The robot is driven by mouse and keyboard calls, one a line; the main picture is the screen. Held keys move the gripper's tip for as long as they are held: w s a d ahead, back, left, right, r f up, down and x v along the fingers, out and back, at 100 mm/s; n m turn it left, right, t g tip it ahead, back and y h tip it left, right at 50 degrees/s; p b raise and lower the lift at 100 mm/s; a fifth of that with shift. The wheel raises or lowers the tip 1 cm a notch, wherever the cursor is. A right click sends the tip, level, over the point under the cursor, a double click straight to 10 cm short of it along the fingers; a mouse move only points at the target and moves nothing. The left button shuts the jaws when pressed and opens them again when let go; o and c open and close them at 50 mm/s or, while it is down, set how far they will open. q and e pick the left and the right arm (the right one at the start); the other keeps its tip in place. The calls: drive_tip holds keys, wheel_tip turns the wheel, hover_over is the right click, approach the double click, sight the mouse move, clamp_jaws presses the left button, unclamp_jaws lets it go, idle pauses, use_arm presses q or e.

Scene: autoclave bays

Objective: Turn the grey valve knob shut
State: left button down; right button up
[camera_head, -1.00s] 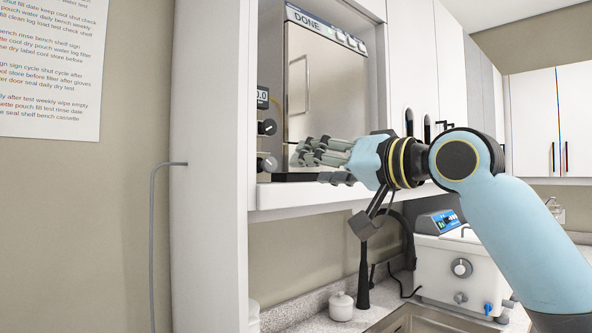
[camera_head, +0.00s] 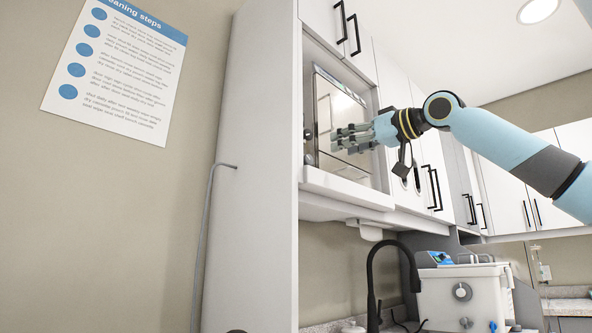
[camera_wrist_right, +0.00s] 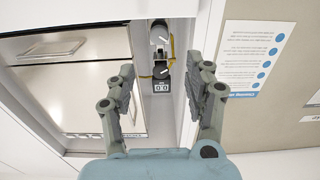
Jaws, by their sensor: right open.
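In the right wrist view a grey knob (camera_wrist_right: 160,34) sits on the narrow panel beside the steriliser door, with a black knob (camera_wrist_right: 164,72) and a small display (camera_wrist_right: 161,87) in line with it. In the head view the panel is mostly hidden behind the cabinet's side wall; only slivers of the knobs show. My right gripper (camera_head: 337,139) is open and empty in front of the steriliser (camera_head: 345,108). In its wrist view its fingers (camera_wrist_right: 167,74) stand apart, one each side of the panel, with the grey knob beyond the tips. My left gripper is not in view.
The tall white side wall (camera_head: 265,180) borders the bay on the left, with a grey pipe (camera_head: 205,230) on it. A shelf edge (camera_head: 345,189) runs below the steriliser. A black tap (camera_head: 373,285) and a white bath unit (camera_head: 450,290) stand lower right.

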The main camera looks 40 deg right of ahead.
sight(310, 159)
drive_tip(key=w+p, duration=0.2)
drive_tip(key=w, duration=0.1)
drive_tip(key=w+p, duration=0.5)
drive_tip(key=w, duration=0.1)
drive_tip(key=shift+w+a+r, duration=0.15)
drive_tip(key=shift+a, duration=0.2)
drive_tip(key=shift+w+p, duration=0.45)
drive_tip(key=shift+w, duration=0.15)
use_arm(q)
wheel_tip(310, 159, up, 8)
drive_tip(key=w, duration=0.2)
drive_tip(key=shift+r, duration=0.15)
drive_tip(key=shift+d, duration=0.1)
use_arm(e)
drive_tip(key=shift+c, duration=0.3)
clamp_jaws()
